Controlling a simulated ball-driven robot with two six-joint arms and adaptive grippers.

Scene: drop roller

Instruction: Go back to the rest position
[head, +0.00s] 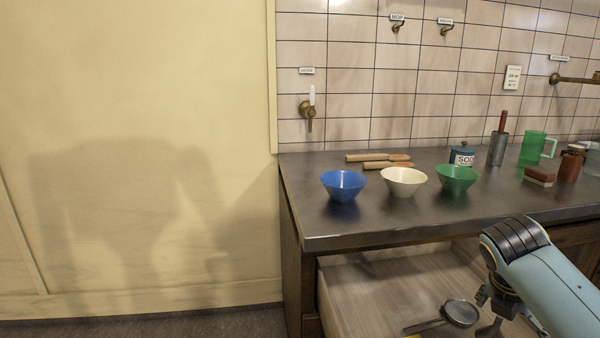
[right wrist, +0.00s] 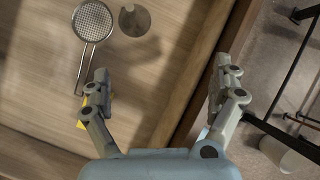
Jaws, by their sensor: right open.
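My right gripper (head: 490,318) is at the lower right of the head view, in front of the counter and over an open drawer (head: 365,285). In the right wrist view its two fingers are spread wide with nothing between them (right wrist: 162,75). The drawer's front wall (right wrist: 190,75) runs beneath the space between the fingers. A round metal strainer (head: 460,313) lies in the drawer; it also shows in the right wrist view (right wrist: 93,21), left of the gripper. My left gripper is not in view.
On the counter (head: 330,225) stand a blue bowl (head: 343,185), a cream bowl (head: 403,181) and a green bowl (head: 457,178). Wooden-handled tools (head: 375,157) lie behind them. A wall (head: 140,90) fills the left side.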

